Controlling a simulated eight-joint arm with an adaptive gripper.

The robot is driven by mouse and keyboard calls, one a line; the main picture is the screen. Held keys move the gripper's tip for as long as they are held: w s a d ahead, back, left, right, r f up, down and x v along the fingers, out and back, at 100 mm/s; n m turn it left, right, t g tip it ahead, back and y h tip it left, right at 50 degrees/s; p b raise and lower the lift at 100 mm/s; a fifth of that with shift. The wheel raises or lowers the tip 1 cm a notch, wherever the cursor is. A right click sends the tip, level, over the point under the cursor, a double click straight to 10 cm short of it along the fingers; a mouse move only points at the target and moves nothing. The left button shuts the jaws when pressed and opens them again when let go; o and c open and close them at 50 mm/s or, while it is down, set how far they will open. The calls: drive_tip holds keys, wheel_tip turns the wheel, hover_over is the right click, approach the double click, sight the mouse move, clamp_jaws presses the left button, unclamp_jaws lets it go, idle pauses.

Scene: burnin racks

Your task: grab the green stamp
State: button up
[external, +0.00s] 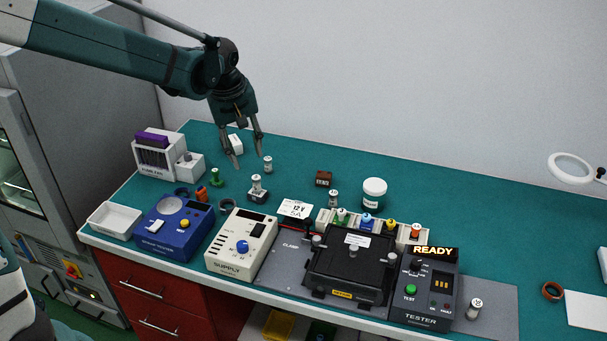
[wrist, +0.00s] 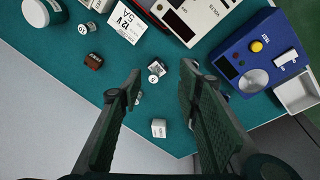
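A small green knob-shaped piece (external: 216,177), which looks like the green stamp, stands upright on the teal bench in the external view, near the blue tester. My gripper (external: 249,161) hangs above the bench, right of and higher than the standalone green piece. It is open and empty; in the wrist view its two fingers (wrist: 160,80) are wide apart. The green piece is not clearly visible there, perhaps hidden by the right finger.
A cylinder on a dark block (external: 257,188), a small cylinder (external: 268,164) and a white cube (external: 235,144) stand near my gripper. The blue tester (external: 174,226), white supply (external: 241,241) and fuse rack (external: 159,152) surround the green piece.

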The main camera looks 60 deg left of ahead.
drive_tip(key=a+f+n, duration=0.4)
drive_tip(key=a+f, duration=0.3)
drive_tip(key=a, duration=0.5)
drive_tip(key=n+g+h, duration=0.1)
drive_tip(key=n+g, duration=0.1)
drive_tip(key=n, duration=0.2)
hover_over(216, 177)
drive_tip(key=a, duration=0.1)
wheel_tip(216, 177, down, 9)
drive_tip(key=shift+w+a+r, duration=0.1)
drive_tip(key=shift+a+r, duration=0.05)
drive_tip(key=shift+f, duration=1.25)
drive_tip(key=shift+f+b, duration=0.3)
drive_tip(key=shift+f, duration=2.3)
drive_tip(key=shift+c, duration=0.5)
